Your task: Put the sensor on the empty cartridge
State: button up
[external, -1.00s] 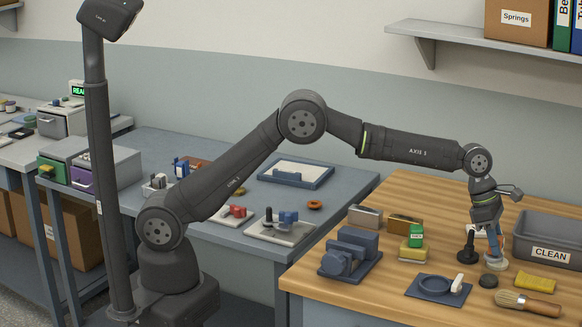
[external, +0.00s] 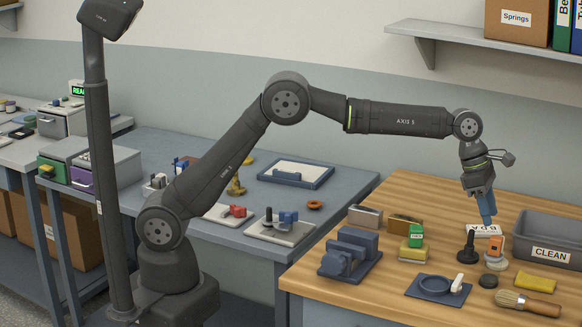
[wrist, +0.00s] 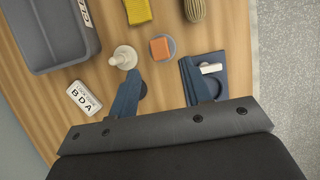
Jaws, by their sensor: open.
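An orange block (external: 495,246) shows above a pale round base (external: 496,264) on the wooden table. In the wrist view the orange block (wrist: 160,48) appears over a grey-blue disc, with a white knobbed piece (wrist: 123,57) beside it. I cannot tell for certain which piece is the sensor or which is the empty cartridge. A grey block (external: 365,215), a brown block (external: 405,224) and a yellow block (external: 412,254) with a green piece (external: 416,236) on it stand further left. My gripper (external: 487,222) is open and empty, above the table behind the orange block.
The grey CLEAN bin (external: 550,254) is at right. A black stand (external: 468,245), dark disc (external: 488,281), white label block (wrist: 85,98), blue plate (external: 425,289) with a white piece, yellow cloth (external: 535,283) and brush (external: 525,302) lie close by. A blue fixture (external: 350,254) is left.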

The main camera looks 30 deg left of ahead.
aim_at(499, 238)
jog(key=v, duration=0.3)
jog(key=shift+a+r, duration=0.1)
jog(key=shift+r, duration=0.2)
jog(key=x, duration=1.2)
jog(key=shift+f, duration=0.3)
notch_tip(499, 238, up, 3)
jog(key=shift+a, duration=0.1)
jog(key=shift+r, duration=0.7)
